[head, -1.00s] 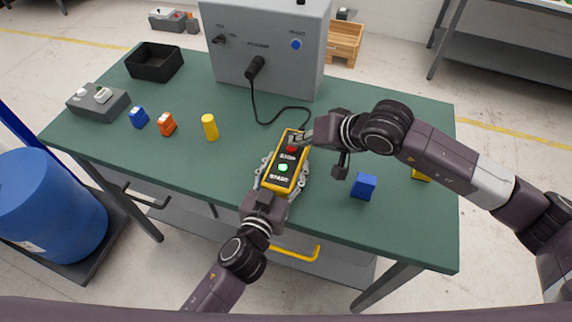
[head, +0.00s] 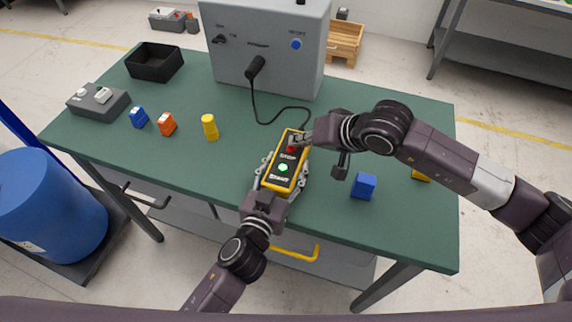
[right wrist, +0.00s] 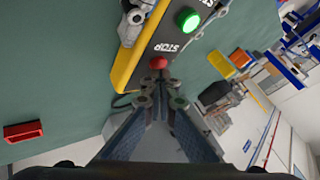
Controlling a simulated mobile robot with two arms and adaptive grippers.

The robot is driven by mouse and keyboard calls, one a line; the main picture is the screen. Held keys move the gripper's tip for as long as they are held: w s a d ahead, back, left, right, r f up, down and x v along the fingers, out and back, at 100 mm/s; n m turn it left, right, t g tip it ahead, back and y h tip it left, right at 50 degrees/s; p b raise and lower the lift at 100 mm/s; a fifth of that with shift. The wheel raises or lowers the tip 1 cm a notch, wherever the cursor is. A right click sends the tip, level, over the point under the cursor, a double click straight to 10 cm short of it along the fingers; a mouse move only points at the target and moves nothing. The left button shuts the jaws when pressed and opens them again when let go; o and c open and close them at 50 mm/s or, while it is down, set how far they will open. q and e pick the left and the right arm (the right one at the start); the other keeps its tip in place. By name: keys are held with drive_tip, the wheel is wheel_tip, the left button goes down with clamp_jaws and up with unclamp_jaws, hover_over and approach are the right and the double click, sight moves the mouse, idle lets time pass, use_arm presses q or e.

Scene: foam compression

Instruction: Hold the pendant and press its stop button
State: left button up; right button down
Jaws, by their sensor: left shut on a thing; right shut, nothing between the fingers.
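The yellow pendant (head: 285,163) has a dark face with a red stop button (head: 292,149) at its far end and a lit green start button (head: 283,168) below it. My left gripper (head: 283,181) is shut around the pendant's sides near the front edge of the table. My right gripper (head: 301,141) is shut and empty, its fingertips at the red stop button. In the right wrist view the fingertips (right wrist: 159,82) are just below the red button (right wrist: 158,63); I cannot tell whether they touch it. The green button (right wrist: 188,20) glows there too.
A black cable runs from the pendant to the grey control box (head: 267,50) at the back. Blue (head: 364,186), orange (head: 167,124) and yellow (head: 210,127) pieces stand on the green table (head: 200,165). A black bin (head: 154,62) and a grey switch box (head: 98,100) are at left.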

drive_tip(key=shift+f, duration=0.2)
drive_tip(key=shift+d+f, duration=0.1)
drive_tip(key=shift+f, duration=0.2)
drive_tip(key=shift+s, duration=0.1)
drive_tip(key=shift+r, duration=3.4)
